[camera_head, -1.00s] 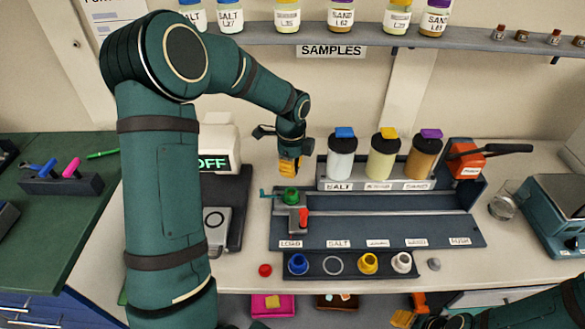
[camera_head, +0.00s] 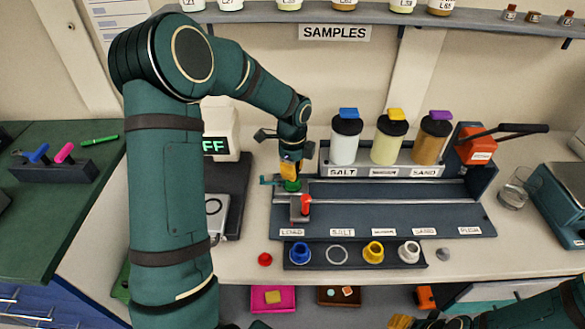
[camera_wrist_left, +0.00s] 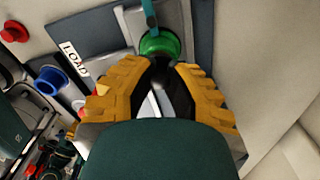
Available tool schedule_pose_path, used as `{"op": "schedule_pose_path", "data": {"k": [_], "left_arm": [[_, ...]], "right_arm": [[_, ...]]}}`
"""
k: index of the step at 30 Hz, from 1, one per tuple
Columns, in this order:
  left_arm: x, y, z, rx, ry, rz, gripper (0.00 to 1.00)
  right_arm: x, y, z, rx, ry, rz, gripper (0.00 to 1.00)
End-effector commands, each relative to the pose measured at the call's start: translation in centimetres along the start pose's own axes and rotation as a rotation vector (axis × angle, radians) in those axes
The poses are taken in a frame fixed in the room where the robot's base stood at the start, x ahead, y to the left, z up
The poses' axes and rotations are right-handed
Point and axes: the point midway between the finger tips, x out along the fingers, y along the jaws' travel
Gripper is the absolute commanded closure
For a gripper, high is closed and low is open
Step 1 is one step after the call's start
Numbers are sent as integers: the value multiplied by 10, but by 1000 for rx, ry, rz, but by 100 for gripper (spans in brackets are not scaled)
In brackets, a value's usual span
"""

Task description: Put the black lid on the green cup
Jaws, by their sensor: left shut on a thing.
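The green cup (camera_head: 292,186) stands in the holder at the LOAD end of the grey rail fixture; the wrist view shows its round green rim (camera_wrist_left: 160,45). My left gripper (camera_head: 291,174) points down right over the cup. Its yellow fingers are shut on a small dark thing, which I take to be the black lid (camera_wrist_left: 160,73); the fingers hide most of it. It is at the cup's top, but I cannot tell whether they touch. My right gripper (camera_head: 402,321) shows only in part at the bottom edge, and its jaws are unclear.
A red-topped clamp (camera_head: 305,204) is close beside the cup. Canisters (camera_head: 347,142) stand behind the rail. A tray (camera_head: 411,264) with blue, yellow and white funnels lies in front, with a red cap (camera_head: 265,259) to its left. A scale with a display (camera_head: 216,146) stands left.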

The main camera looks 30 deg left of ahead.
Motion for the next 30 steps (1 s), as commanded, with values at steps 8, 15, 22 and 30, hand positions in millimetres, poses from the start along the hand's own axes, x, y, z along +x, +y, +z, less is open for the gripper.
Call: {"op": "schedule_pose_path", "data": {"k": [8,15,22,30], "left_arm": [[0,0,0,0,0,0,100],[1,0,0,0,0,0,100],[3,0,0,0,0,0,100],[7,0,0,0,0,0,100]], "right_arm": [[0,0,0,0,-1,0,52],[0,0,0,0,0,0,52],[2,1,0,0,0,0,52],[4,1,0,0,0,0,52]]}}
